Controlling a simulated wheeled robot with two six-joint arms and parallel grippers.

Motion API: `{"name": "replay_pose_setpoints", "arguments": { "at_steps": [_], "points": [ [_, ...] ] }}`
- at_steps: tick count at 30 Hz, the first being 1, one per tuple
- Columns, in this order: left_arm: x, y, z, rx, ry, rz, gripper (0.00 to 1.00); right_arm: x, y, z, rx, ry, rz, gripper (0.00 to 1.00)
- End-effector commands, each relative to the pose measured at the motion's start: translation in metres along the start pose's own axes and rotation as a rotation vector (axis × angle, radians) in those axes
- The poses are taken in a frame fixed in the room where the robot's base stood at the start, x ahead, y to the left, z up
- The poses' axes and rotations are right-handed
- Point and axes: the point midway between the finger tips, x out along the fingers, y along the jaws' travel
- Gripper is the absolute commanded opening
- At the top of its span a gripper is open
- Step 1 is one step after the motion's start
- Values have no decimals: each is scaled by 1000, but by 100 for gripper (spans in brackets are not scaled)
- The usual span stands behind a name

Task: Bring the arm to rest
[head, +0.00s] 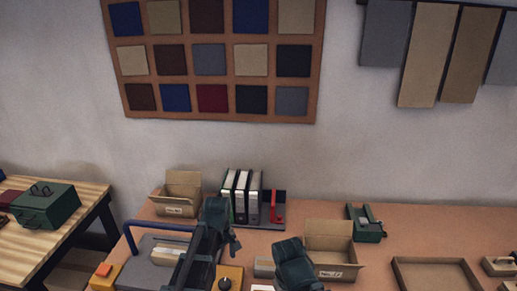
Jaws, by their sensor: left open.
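My left arm rises from the bottom of the head view, over the left part of the brown worktable (420,222). Its dark left gripper (234,245) hangs in front of the binders, pointing down to the right. It is open, and I see nothing between its fingers. A dark part of my right arm shows at the bottom centre, left of the front cardboard box. The right gripper itself does not show.
An open cardboard box (177,209), upright binders (240,197) and a red item (277,207) stand at the back. Another open box (332,260), a green device (366,225) and a shallow tray (402,276) lie rightward. A green toolbox (48,206) sits on the side table.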

Motion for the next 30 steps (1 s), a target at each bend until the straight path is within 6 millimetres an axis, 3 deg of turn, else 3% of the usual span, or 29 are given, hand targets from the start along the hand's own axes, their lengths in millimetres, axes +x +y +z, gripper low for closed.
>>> {"name": "replay_pose_setpoints", "arguments": {
  "at_steps": [6,12,18,30],
  "points": [
    [22,-20,90,547,11,-46,89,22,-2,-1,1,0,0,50],
    [33,-41,147,1005,12,-90,89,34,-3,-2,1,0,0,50],
    [36,-50,167,1200,9,-111,89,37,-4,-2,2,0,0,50],
    [35,-49,167,1211,8,-112,89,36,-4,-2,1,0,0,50]
  ]
}}
